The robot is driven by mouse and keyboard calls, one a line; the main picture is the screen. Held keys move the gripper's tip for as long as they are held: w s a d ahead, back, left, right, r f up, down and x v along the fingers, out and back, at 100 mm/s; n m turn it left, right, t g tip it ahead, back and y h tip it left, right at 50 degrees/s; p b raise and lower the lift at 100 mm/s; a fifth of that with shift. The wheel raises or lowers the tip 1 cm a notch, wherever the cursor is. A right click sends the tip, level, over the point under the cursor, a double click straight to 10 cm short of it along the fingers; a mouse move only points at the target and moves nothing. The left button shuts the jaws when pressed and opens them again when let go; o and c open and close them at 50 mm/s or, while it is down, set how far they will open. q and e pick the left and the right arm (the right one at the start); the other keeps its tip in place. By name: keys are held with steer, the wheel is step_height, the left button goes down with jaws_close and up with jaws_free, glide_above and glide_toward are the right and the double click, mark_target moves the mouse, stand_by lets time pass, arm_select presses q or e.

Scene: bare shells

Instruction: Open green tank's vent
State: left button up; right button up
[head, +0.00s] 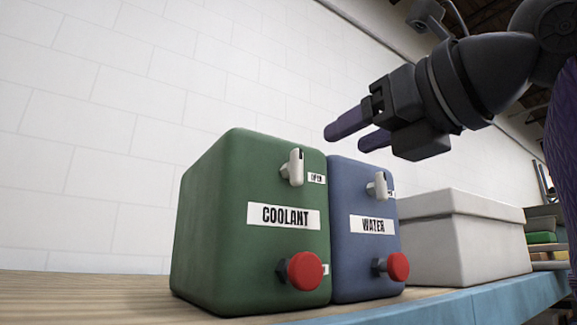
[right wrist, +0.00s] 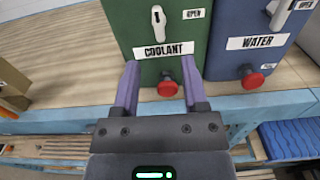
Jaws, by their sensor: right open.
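The green tank (head: 225,215), labelled COOLANT, stands upright on the bench. Its white vent lever (head: 292,167) is near the top of the front face and stands about upright, with an OPEN label (head: 317,178) to its right. The lever also shows in the right wrist view (right wrist: 158,24). A red knob (head: 305,271) is low on the same face. My right gripper (head: 347,139) is open and empty, above and in front of the tanks, apart from the lever. In the right wrist view its purple fingers (right wrist: 159,64) point toward the green tank's front. My left gripper is not seen.
A blue WATER tank (head: 352,260) stands close against the green one's right side, with its own white lever (head: 381,186) and red knob (head: 397,266). A pale lidded box (head: 465,240) stands farther right. The bench (head: 90,292) is bare left of the tanks.

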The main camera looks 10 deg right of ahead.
mark_target(301, 162)
steer(key=p+x, duration=0.3)
steer(key=x, duration=0.6)
steer(key=shift+p, duration=0.35)
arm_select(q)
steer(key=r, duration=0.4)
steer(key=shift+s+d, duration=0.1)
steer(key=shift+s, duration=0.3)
arm_select(e)
steer(key=shift+s, duration=0.15)
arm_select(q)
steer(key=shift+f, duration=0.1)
arm_select(e)
steer(key=shift+f, duration=0.1)
steer(key=shift+c, duration=0.3)
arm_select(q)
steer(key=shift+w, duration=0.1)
arm_select(e)
jaws_close()
